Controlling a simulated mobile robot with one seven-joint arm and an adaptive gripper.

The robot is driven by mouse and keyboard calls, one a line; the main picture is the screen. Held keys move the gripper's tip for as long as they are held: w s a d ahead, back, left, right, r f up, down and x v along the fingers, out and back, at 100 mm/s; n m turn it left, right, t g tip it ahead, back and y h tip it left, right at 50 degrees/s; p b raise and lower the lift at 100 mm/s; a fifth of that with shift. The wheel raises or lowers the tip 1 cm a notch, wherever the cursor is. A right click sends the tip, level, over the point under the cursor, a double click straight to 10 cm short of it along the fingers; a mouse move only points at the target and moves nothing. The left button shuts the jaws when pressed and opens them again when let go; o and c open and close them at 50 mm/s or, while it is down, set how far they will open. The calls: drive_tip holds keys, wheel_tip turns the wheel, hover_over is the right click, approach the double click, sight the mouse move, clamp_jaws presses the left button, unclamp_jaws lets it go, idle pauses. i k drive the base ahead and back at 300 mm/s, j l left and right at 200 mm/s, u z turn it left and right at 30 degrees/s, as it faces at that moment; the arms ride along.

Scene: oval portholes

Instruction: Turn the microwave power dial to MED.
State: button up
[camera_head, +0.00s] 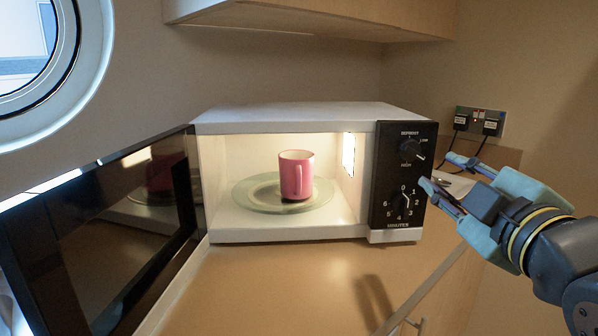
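The white microwave (290,115) stands on the counter with its door (110,225) swung open to the left. Its black control panel (390,215) is on the right side. The upper dial (411,148) has a white mark at its lower right; the small labels around it are too blurred to read surely. The lower dial (408,200) has numbers around it and MINUTES below. My gripper (434,169) is open and empty at the panel's right edge, its fingertips apart, one higher than the other. I cannot tell how far in front of the panel they are.
A pink mug (296,176) stands on the glass plate (250,193) inside the lit microwave. A wall cabinet (330,15) hangs above. A socket with two black plugs (478,123) is on the wall behind my gripper. The counter (270,285) in front is clear.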

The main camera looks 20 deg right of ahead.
sight(402, 204)
drive_tip(key=k+j, duration=0.2)
drive_tip(key=k, duration=0.3)
drive_tip(key=k+j, duration=0.2)
drive_tip(key=k, duration=0.25)
